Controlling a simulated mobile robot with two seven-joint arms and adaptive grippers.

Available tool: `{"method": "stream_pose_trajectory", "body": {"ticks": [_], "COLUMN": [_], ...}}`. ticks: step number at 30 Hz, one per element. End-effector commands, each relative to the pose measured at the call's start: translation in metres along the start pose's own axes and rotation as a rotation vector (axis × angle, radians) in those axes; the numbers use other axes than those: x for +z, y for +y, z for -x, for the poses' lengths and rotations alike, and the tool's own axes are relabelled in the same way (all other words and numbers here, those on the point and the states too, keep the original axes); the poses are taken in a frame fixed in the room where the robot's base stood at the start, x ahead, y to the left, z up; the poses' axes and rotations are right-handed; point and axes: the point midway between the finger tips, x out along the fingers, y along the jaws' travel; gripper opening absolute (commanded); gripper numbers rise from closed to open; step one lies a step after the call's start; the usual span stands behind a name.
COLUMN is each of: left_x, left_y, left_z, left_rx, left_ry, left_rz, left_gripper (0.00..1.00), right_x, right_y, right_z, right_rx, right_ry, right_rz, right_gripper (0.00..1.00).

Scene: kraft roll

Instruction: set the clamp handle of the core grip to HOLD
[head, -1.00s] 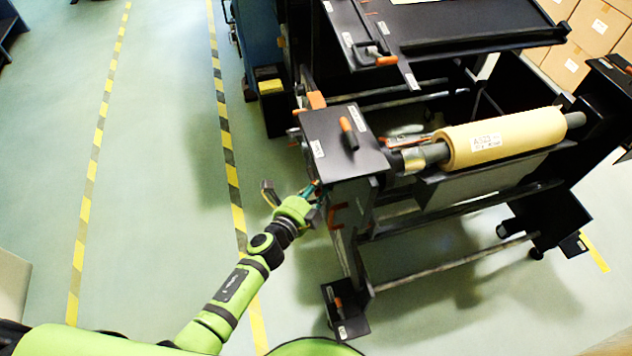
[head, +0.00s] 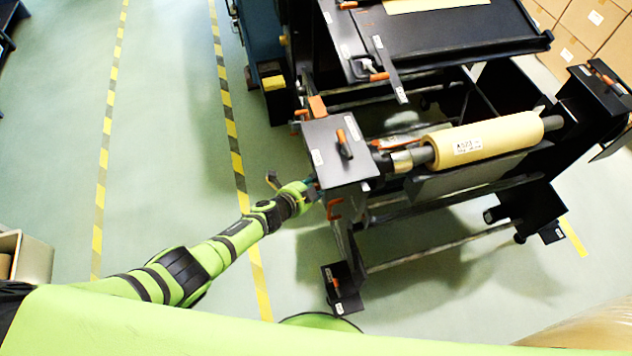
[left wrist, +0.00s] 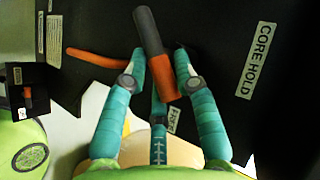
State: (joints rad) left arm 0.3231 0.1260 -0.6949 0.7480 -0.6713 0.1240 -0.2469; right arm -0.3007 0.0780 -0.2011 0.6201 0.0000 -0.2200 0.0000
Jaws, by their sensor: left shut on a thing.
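The clamp handle, a grey bar with an orange end (left wrist: 162,76), shows in the left wrist view. It stands on a dark panel beside a white CORE HOLD label (left wrist: 244,60). A smaller label (left wrist: 172,121) is partly covered by my fingers, and its word cannot be read. In the head view my left gripper (head: 311,187) is at the left side of the black roll stand (head: 330,168), and the handle is hidden there. My right gripper is not in view.
Another orange lever (left wrist: 92,57) sticks out left of the handle. An orange-handled lever (head: 345,143) is on the stand's top. A kraft roll (head: 500,139) lies across the stand. A blue cabinet (head: 262,40) stands behind. The floor on the left is clear, with striped tape.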

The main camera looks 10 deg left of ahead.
Motion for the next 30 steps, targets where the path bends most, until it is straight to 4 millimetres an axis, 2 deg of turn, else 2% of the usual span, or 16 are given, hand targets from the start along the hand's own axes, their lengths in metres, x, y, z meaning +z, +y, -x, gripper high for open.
{"method": "stream_pose_trajectory", "body": {"ticks": [11,12,13,14,25,30], "left_x": [0.0013,0.0013,0.0013,0.0012,0.0005,0.0037], "left_y": [0.0040,0.0041,0.0042,0.0041,0.0012,-0.0005], "left_z": [0.0005,0.0005,0.0005,0.0005,0.0008,0.0082], "left_rx": [0.010,0.010,0.010,0.010,0.005,0.003], "left_ry": [-0.002,-0.002,-0.002,-0.002,0.000,-0.003], "left_rz": [0.003,0.003,0.003,0.003,0.002,-0.004], "left_gripper": [0.00,0.33,0.45,0.53,0.53,0.53], "right_x": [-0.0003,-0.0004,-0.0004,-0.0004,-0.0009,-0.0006], "right_y": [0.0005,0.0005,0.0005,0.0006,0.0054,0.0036], "right_z": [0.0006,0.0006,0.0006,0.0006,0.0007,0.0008], "right_rx": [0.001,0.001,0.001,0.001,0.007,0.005], "right_ry": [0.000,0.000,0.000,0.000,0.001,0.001], "right_rz": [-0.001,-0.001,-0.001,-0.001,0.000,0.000], "right_gripper": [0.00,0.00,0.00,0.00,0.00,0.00]}}
